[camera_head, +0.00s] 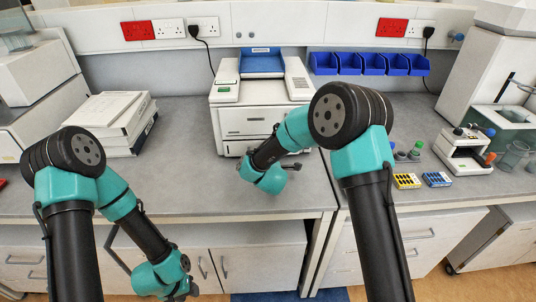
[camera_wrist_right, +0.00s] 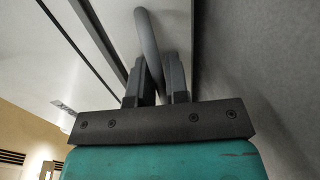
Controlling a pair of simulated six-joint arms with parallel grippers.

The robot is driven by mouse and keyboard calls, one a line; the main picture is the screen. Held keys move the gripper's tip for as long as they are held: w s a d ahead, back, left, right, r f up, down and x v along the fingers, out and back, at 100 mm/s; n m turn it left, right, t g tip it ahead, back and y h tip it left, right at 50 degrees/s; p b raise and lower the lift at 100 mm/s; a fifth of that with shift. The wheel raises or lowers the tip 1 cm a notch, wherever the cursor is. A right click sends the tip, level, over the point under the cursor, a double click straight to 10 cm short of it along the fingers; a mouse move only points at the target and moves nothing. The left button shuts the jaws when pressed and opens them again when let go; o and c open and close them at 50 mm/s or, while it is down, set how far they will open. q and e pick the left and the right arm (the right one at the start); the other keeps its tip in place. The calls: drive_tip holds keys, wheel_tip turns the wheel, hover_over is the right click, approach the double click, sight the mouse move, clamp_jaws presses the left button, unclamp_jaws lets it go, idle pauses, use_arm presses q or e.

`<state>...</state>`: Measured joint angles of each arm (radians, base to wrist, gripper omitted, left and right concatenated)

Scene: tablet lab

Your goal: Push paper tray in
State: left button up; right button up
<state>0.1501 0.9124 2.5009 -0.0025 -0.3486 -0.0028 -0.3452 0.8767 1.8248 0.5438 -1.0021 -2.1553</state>
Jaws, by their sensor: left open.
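A white printer (camera_head: 244,122) stands against the back wall, with a blue sheet or support (camera_head: 262,62) on top. The paper tray front (camera_head: 236,148) is low on the printer; my right arm hides part of it, and I cannot tell how far out it sits. My right gripper (camera_wrist_right: 155,75) is at the printer's lower front, largely hidden in the head view. In the right wrist view its fingers lie either side of a grey curved bar (camera_wrist_right: 148,40); I cannot tell whether they grip it. My left gripper (camera_head: 184,291) is open and empty, low before the bench front.
White binders or boxes (camera_head: 115,115) are stacked left of the printer. Blue bins (camera_head: 370,64) are on the wall at right. A small white instrument (camera_head: 465,152) and yellow and blue racks (camera_head: 406,181) stand on the right bench. The bench between binders and printer is clear.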

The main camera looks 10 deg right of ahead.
drive_tip(key=shift+r, duration=0.1)
drive_tip(key=v, duration=1.7)
drive_tip(key=shift+s+d, duration=0.1)
drive_tip(key=shift+s, duration=0.1)
